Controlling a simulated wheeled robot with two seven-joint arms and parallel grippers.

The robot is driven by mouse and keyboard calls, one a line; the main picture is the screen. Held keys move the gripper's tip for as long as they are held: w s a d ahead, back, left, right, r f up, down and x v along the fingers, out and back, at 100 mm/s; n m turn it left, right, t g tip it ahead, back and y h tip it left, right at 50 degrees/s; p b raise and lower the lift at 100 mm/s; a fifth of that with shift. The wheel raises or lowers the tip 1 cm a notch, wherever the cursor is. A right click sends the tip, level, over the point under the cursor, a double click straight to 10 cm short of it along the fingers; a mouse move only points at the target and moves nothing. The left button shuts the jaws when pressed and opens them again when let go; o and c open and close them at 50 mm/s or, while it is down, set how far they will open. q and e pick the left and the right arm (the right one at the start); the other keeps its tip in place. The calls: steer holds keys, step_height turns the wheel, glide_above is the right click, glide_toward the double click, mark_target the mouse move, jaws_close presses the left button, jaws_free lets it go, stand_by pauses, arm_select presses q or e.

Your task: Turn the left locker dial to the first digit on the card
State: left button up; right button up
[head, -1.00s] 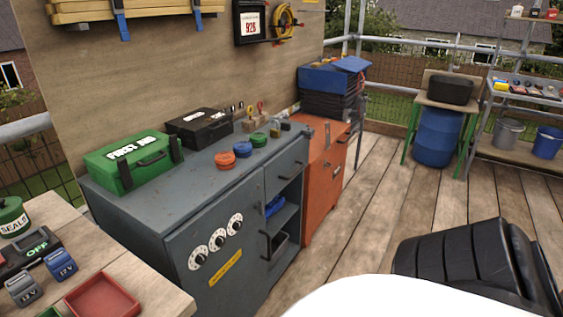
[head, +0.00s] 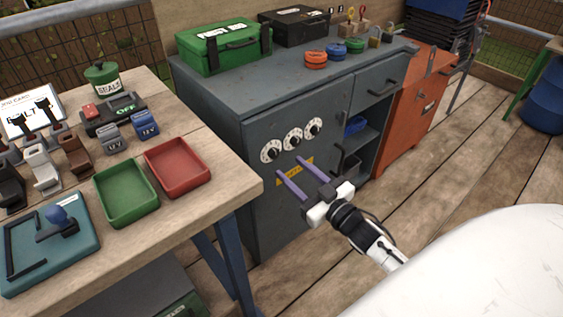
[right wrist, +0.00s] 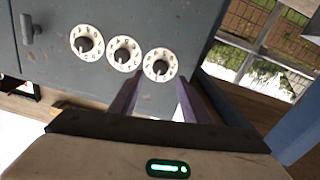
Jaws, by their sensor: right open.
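The left locker dial (head: 271,151) is a white numbered ring with a dark knob, first of three in a slanting row on the grey cabinet. The middle dial (head: 293,139) and right dial (head: 314,128) are beside it. My right gripper (head: 289,165) is open and empty, its purple fingers pointing at the cabinet near the dials. In the right wrist view, which looks turned over, the left dial (right wrist: 158,65) lies beyond and between the fingertips, apparently apart from them. Its setting is too small to read. The wall card is out of view now. My left gripper is not in view.
A yellow label (head: 294,172) is below the dials. A wooden table (head: 232,186) stands close on the left, with a red tray (head: 177,167) and a green tray (head: 126,193). A green first-aid box (head: 223,45) sits on the cabinet. Bare floor lies to the right.

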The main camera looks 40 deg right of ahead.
mark_target(276, 155)
steer(key=w, duration=0.5)
steer(key=shift+w+a+b, duration=0.1)
steer(key=shift+w+b, duration=0.2)
steer(key=shift+w, duration=0.05)
steer(key=c, duration=1)
steer(key=shift+c, duration=0.2)
steer(key=shift+n, duration=1.5)
steer(key=shift+f+n, duration=0.1)
steer(key=shift+n, duration=1.9)
